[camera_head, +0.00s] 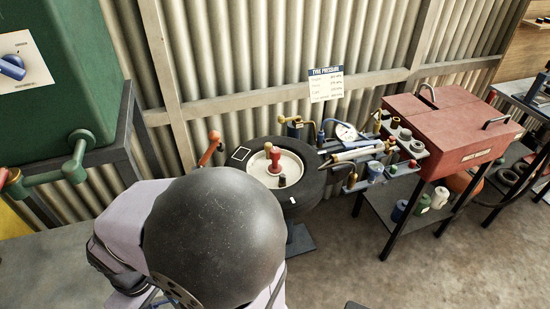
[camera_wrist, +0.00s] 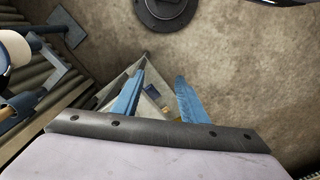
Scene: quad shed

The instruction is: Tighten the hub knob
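The tyre (camera_head: 313,185) lies with its face up on a stand near the corrugated wall in the head view. On its pale hub (camera_head: 293,163) stand a red knob (camera_head: 274,157) and a small dark knob (camera_head: 282,180). I cannot tell which of them is the hub knob. My gripper (camera_wrist: 160,76) shows in the wrist view with its two blue fingers apart and nothing between them. It points down toward the floor, away from the hub. No hub or knob can be made out in the wrist view. In the head view my arm hides the tyre's near left side.
A tool tray with a gauge (camera_head: 345,132) stands right of the tyre, beside a red toolbox (camera_head: 455,125) on a stand. A green tank (camera_head: 60,100) with a pipe is at left. An orange-handled lever (camera_head: 210,147) rises left of the tyre.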

